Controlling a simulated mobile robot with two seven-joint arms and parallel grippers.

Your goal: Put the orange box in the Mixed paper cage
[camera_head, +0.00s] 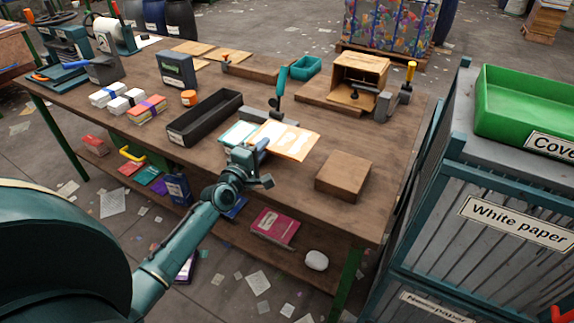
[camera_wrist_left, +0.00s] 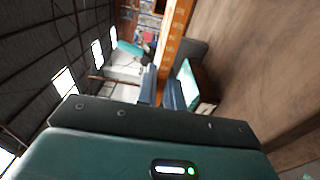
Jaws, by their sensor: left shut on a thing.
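My left gripper (camera_head: 254,152) is over the workbench, shut on the edge of a flat, pale orange piece with white patches, which I take to be the orange box (camera_head: 297,143). In the left wrist view an orange strip (camera_wrist_left: 176,40) runs between the two fingers (camera_wrist_left: 162,94). It looks low over the bench; whether it touches the bench is unclear. No label reading Mixed paper shows. My right gripper is not in view.
A pale teal item (camera_head: 236,134) lies beside the gripper, and a black tray (camera_head: 205,118) is to the left. A brown box (camera_head: 344,176) sits near the bench's right end. Right of the bench stand cages labelled White paper (camera_head: 515,222) and Newspaper, with a green bin (camera_head: 520,98) above.

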